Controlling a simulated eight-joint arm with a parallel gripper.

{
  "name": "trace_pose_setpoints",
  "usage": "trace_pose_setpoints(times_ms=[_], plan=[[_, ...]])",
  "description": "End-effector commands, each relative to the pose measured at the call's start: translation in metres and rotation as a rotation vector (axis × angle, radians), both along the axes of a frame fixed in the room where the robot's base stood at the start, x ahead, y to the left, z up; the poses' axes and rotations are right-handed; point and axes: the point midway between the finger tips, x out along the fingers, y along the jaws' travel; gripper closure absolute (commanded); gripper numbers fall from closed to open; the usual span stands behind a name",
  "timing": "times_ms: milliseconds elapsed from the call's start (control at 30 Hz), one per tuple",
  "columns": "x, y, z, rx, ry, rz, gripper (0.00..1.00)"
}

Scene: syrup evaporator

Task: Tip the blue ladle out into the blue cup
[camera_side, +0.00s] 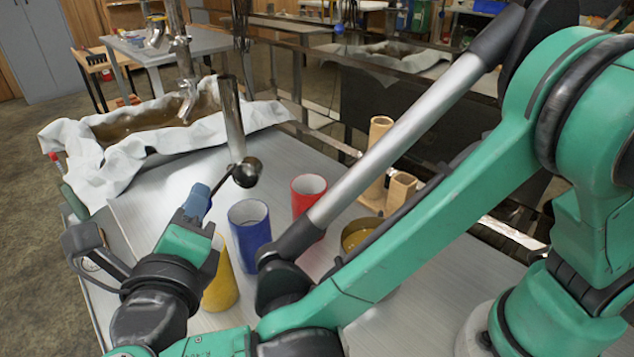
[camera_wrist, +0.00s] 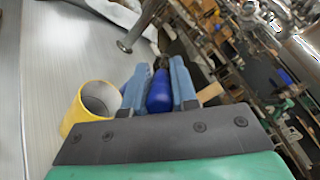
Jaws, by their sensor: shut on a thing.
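My gripper (camera_side: 199,201) is shut on the blue handle of the ladle. The ladle's dark round bowl (camera_side: 247,173) is held up in the air, just above the blue cup's far rim in the side view. I cannot tell how level the bowl is or what it holds. The blue cup (camera_side: 250,224) stands upright on the metal table, to the right of my gripper; its bottom is partly hidden by my arm.
A yellow cup (camera_side: 221,283) stands close beside my gripper. A red cup (camera_side: 308,188) stands behind the blue one. A tin of amber liquid (camera_side: 358,236) and wooden cylinders (camera_side: 379,140) are to the right. A metal pipe (camera_side: 231,110) and a syrup trough (camera_side: 150,128) are behind.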

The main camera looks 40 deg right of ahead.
Motion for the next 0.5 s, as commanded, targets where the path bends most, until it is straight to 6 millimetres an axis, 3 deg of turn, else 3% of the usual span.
trace_pose_setpoints(times_ms=[500], plan=[[0.018,-0.021,0.038,0.254,0.231,-0.002,1.00]])
